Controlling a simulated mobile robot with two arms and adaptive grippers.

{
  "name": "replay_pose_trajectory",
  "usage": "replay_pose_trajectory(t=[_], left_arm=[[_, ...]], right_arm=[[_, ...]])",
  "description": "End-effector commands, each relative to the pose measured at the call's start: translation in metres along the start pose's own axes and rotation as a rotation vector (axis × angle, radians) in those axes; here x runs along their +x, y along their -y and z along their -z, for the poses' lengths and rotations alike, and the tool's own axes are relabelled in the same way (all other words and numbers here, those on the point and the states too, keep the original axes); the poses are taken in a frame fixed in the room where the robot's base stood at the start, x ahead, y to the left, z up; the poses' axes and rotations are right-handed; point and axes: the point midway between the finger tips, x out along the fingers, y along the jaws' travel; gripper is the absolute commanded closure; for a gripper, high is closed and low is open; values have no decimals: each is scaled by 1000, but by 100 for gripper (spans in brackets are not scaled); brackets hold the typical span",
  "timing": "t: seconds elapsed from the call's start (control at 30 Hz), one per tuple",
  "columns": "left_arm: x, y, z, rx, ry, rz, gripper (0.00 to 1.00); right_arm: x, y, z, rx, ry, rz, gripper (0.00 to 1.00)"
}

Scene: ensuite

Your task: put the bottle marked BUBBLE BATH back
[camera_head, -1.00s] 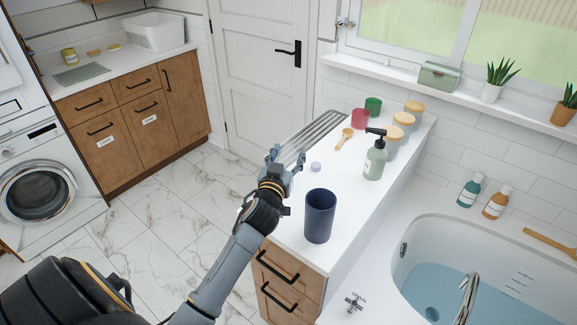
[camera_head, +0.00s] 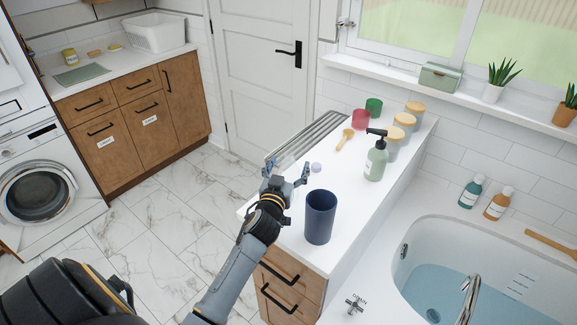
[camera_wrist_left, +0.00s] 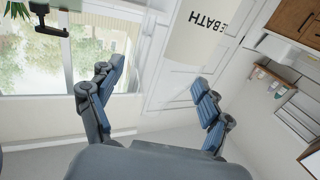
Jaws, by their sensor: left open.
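In the left wrist view, a pale surface with upside-down dark letters ending in "BATH" (camera_wrist_left: 208,22) shows at the top, beyond the fingers and nearer the right one. The rest of that wording is cut off. In the head view, a small lavender round thing (camera_head: 316,168) shows on the white counter just right of my left gripper (camera_head: 287,168); I cannot tell whether it is the bottle's cap. My left gripper is open, with nothing between its fingers in the left wrist view (camera_wrist_left: 152,80). My right gripper is not in view.
A dark blue cup (camera_head: 320,217) stands close to the left gripper. A green pump bottle (camera_head: 376,160), wooden spoon (camera_head: 344,139), red cup (camera_head: 360,119), green cup (camera_head: 374,106) and lidded jars (camera_head: 403,122) stand farther along. A grooved metal strip (camera_head: 312,135) lies at the counter's left edge.

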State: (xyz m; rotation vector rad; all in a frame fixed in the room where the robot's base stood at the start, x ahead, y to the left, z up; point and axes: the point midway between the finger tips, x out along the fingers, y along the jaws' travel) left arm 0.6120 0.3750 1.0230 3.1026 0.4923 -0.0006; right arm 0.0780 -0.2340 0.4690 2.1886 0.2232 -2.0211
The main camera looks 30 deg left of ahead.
Motion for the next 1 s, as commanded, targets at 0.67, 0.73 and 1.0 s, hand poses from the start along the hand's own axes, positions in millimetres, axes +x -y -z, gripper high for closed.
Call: replay_pose_trajectory(t=[0.67,0.73,1.0], left_arm=[[-102,0,0,-1,1,0,21],[-110,0,0,-1,1,0,21],[-120,0,2,0,-1,0,21]], right_arm=[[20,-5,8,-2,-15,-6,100],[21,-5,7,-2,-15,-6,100],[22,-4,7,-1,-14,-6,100]])
